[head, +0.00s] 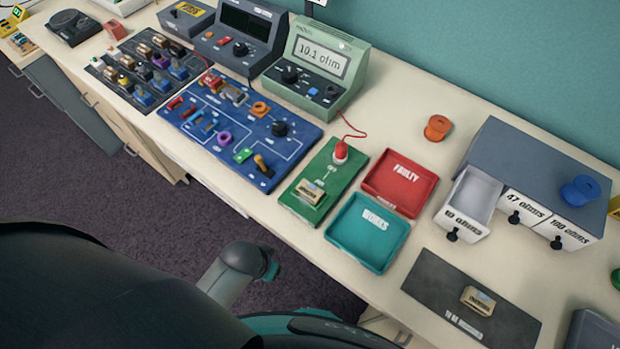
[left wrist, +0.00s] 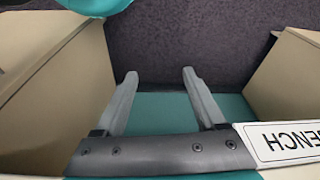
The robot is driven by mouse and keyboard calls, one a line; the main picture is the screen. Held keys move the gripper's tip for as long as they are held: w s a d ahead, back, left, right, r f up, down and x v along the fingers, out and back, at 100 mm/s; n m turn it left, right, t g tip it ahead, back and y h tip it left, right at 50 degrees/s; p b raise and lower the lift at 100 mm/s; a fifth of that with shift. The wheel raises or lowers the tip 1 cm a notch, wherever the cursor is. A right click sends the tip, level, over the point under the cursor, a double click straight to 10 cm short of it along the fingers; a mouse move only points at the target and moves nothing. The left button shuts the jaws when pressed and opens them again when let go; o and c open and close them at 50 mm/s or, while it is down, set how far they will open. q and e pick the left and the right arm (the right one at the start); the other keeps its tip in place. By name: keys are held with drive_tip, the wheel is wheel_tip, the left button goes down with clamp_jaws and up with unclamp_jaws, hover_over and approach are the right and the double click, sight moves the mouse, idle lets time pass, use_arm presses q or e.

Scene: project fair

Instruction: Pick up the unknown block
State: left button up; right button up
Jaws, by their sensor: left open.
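Two small tan blocks with labels too small to read surely are in the head view. One block (head: 478,300) lies on a dark grey mat (head: 425,281) at the lower right. The other block (head: 312,191) sits at the near end of a green test board (head: 293,204); I cannot tell which is the unknown one. My left gripper (left wrist: 160,92) shows in the left wrist view, open and empty, its fingers pointing toward the purple floor beside the bench, apart from both blocks. My right gripper is not in view.
A red FAULTY tray (head: 428,178) and a teal WORKS tray (head: 344,250) stand right of the green board. A grey drawer unit (head: 515,150) has its left drawer (head: 470,195) open. A green meter (head: 340,98) reads 10.1 ohm. An orange spool (head: 437,128) stands behind the trays.

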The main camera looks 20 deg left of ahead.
use_arm(q)
wheel_tip(320, 180, up, 18)
drive_tip(key=w+p, duration=0.3)
drive_tip(key=p, duration=0.1)
wheel_tip(320, 180, up, 14)
drive_tip(key=n+g+p, duration=0.2)
drive_tip(key=n, duration=1.4)
hover_over(310, 189)
drive_tip(key=f, duration=0.3)
drive_tip(key=f+b, duration=0.1)
drive_tip(key=f, duration=0.2)
drive_tip(key=f+b, duration=0.1)
drive_tip(key=f, duration=0.1)
drive_tip(key=shift+s+a+f, duration=0.15)
drive_tip(key=shift+s+f, duration=0.1)
drive_tip(key=shift+f, duration=0.15)
drive_tip(key=shift+w+f+b, duration=0.2)
drive_tip(key=shift+f+b, duration=0.55)
drive_tip(key=shift+f, duration=2.3)
